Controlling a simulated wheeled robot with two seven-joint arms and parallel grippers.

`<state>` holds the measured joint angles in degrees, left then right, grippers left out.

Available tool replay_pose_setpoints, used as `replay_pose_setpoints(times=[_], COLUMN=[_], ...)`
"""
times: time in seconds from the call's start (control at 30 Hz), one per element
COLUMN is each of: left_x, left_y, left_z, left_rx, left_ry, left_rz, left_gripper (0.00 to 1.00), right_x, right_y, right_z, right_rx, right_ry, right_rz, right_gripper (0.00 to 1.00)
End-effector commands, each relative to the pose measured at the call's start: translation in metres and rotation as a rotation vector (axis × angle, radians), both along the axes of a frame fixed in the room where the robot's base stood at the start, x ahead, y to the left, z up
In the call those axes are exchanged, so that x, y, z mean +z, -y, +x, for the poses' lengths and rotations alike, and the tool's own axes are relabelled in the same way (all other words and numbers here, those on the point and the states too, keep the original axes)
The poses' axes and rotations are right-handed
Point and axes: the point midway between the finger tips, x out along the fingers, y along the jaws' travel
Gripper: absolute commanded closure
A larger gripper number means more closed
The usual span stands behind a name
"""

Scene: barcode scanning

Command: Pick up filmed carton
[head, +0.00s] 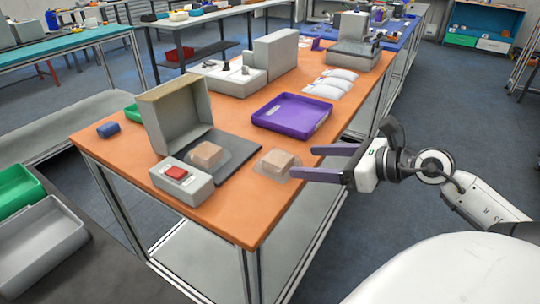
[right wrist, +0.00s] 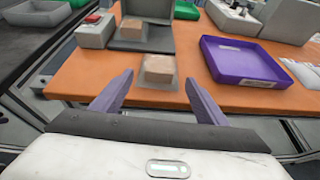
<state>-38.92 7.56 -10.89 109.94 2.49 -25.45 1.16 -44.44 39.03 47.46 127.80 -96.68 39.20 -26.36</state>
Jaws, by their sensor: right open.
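A small tan filmed carton (head: 278,161) sits near the right edge of the orange table, with clear film spread around its base. It also shows in the right wrist view (right wrist: 159,68), ahead of the fingertips and between their lines. A second similar tan carton (head: 206,153) is on the dark plate of the grey scanning station (head: 238,152); it shows in the right wrist view too (right wrist: 131,30). My right gripper (head: 305,162) is open and empty, its purple fingers pointing at the nearer carton from the right, apparently short of enclosing it. My left gripper is in neither view.
A purple tray (head: 291,113) lies behind the nearer carton. A grey box with a red button (head: 177,176) stands at the table's front left. White pouches (head: 331,85) lie farther back. The orange surface in front of the nearer carton is clear.

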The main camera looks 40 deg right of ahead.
Motion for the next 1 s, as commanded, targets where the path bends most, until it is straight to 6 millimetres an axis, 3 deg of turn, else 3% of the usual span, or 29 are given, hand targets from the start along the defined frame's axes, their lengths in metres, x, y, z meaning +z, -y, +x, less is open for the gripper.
replay_pose_setpoints(times=[0.23, 0.53, 0.8, 1.0], left_x=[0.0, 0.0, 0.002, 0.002], left_y=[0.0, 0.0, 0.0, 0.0], left_z=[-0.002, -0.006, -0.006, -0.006], left_rx=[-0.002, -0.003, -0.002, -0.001], left_ry=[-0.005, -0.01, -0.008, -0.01], left_rz=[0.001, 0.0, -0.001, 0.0], left_gripper=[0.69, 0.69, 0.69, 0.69], right_x=[-0.011, -0.018, -0.029, -0.034], right_y=[-0.006, -0.011, -0.021, -0.023], right_z=[0.032, 0.052, 0.084, 0.092], right_rx=[0.005, 0.003, 0.002, 0.002], right_ry=[-0.002, 0.0, 0.0, -0.001], right_rz=[-0.023, -0.02, -0.018, -0.018], right_gripper=[0.33, 0.33, 0.33, 0.33])
